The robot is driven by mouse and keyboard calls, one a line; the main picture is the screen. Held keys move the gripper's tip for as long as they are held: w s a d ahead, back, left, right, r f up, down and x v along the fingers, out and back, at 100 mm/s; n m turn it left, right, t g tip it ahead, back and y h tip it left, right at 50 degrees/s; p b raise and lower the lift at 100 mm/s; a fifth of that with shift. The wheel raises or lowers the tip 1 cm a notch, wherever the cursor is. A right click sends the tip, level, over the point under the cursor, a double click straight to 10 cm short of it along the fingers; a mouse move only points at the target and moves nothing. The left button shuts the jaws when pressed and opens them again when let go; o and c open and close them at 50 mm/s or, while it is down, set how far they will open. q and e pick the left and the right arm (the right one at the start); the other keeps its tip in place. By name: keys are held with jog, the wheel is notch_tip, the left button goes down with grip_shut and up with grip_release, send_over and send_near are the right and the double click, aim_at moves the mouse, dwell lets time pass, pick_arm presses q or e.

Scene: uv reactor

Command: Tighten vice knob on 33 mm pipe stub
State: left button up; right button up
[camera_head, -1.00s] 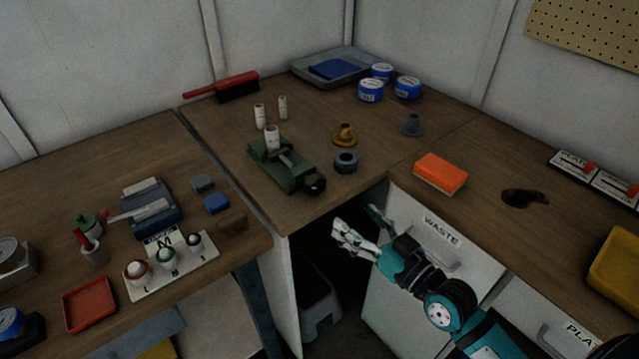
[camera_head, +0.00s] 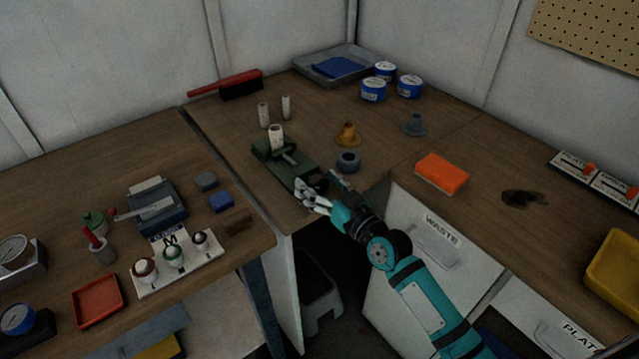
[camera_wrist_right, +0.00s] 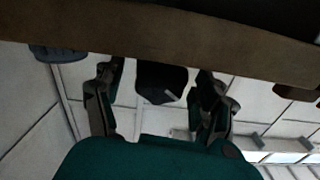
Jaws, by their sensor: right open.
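The green vice (camera_head: 284,166) lies on the middle bench near its front corner. A white pipe stub (camera_head: 276,137) stands upright at its far end. The vice's dark knob (camera_head: 318,181) is at the near end, partly hidden by my right gripper (camera_head: 320,187). In the right wrist view the dark knob (camera_wrist_right: 161,82) shows between the two open fingers (camera_wrist_right: 160,100). I cannot tell whether the fingers touch it. My left gripper is out of view.
Two more white stubs (camera_head: 264,115) stand behind the vice. A dark grey ring (camera_head: 348,162) and a brass flanged part (camera_head: 347,134) are to its right. An orange block (camera_head: 441,173) lies on the right bench. The gap between benches is open below.

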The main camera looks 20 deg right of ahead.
jog(key=c, duration=1.2)
jog(key=shift+o, duration=0.2)
jog(key=m+p, duration=0.1)
jog(key=m, duration=0.1)
jog(key=shift+r+m, duration=0.1)
jog(key=shift+m, duration=0.3)
jog(key=m, duration=0.3)
jog(key=shift+p, duration=0.3)
jog(key=o, duration=1.2)
jog(key=shift+c, duration=0.2)
jog(key=shift+f, duration=0.2)
